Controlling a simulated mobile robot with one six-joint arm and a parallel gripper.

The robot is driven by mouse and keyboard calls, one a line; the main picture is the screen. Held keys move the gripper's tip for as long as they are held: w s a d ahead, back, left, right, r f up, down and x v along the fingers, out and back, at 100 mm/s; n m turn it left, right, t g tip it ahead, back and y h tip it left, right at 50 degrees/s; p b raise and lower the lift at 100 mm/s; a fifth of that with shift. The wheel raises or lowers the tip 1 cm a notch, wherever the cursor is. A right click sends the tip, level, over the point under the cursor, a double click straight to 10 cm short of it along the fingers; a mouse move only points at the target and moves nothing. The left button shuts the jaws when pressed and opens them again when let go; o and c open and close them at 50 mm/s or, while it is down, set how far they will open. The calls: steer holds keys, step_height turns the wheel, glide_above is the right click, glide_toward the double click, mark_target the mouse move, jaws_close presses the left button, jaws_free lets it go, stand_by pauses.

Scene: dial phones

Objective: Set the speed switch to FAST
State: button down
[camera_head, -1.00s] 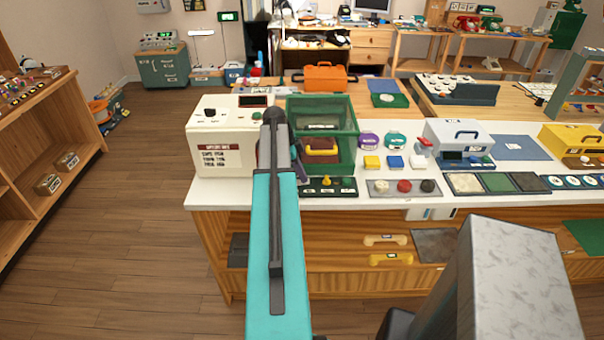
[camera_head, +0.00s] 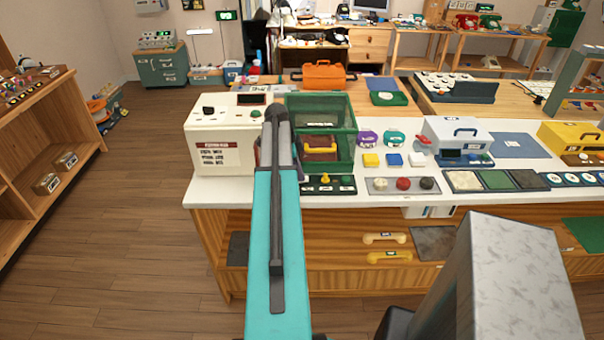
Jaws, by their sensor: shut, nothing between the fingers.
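A white box (camera_head: 219,156) with black knobs (camera_head: 208,110) and a dark display (camera_head: 252,99) on top stands at the counter's left end. A dark panel (camera_head: 328,184) with a yellow knob lies right of my arm at the counter's front edge. I cannot tell which control is the speed switch; labels are too small to read. My teal arm reaches forward over the counter, its dark wrist overlapping the box's right side in the picture. My gripper is hidden behind the arm, so its contact with anything cannot be seen.
A green open-fronted case (camera_head: 320,111) stands right of the wrist. A grey panel with round buttons (camera_head: 403,184), a pale blue case (camera_head: 458,135) and a yellow case (camera_head: 570,138) sit further right on the white counter (camera_head: 425,199). Open floor lies left of the counter.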

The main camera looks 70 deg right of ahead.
steer(key=shift+w+a+f, duration=0.15)
steer(key=shift+w+a, duration=0.05)
steer(key=shift+w, duration=0.3)
steer(key=shift+s+p+v, duration=0.2)
steer(key=shift+p+v, duration=0.9)
steer(key=shift+v, duration=1.25)
steer(key=d+b+v, duration=0.1)
steer(key=b+v, duration=0.2)
steer(key=v, duration=0.6)
steer(key=shift+w+a, duration=0.35)
steer(key=shift+a, duration=0.15)
